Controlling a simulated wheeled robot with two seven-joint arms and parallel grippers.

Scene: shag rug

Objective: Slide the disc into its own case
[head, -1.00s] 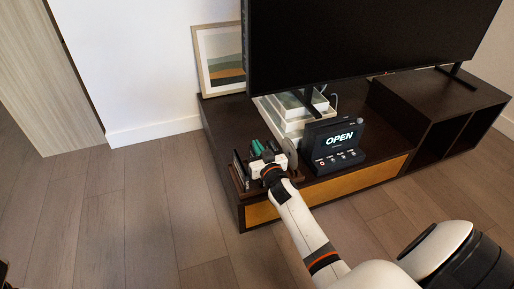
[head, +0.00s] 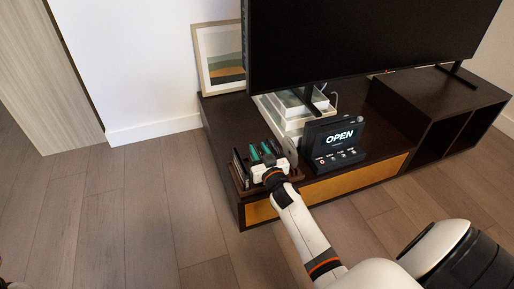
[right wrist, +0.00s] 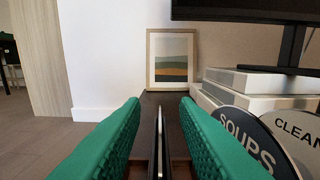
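My right gripper (head: 263,150) is over the front left part of the dark TV bench. Its green fingers also show in the right wrist view (right wrist: 160,115); they are apart. A thin upright piece (right wrist: 159,135) stands edge-on between them, with gaps on both sides; I cannot tell if it is a disc or a case. Dark upright pieces (head: 240,168) stand in a low holder left of the gripper.
A black device reading OPEN (head: 333,146) stands right of the gripper. White stacked boxes (head: 290,115) are behind, under the large TV (head: 360,40). A framed picture (head: 220,58) leans on the wall. The dark bench top (head: 228,115) is bare behind the gripper.

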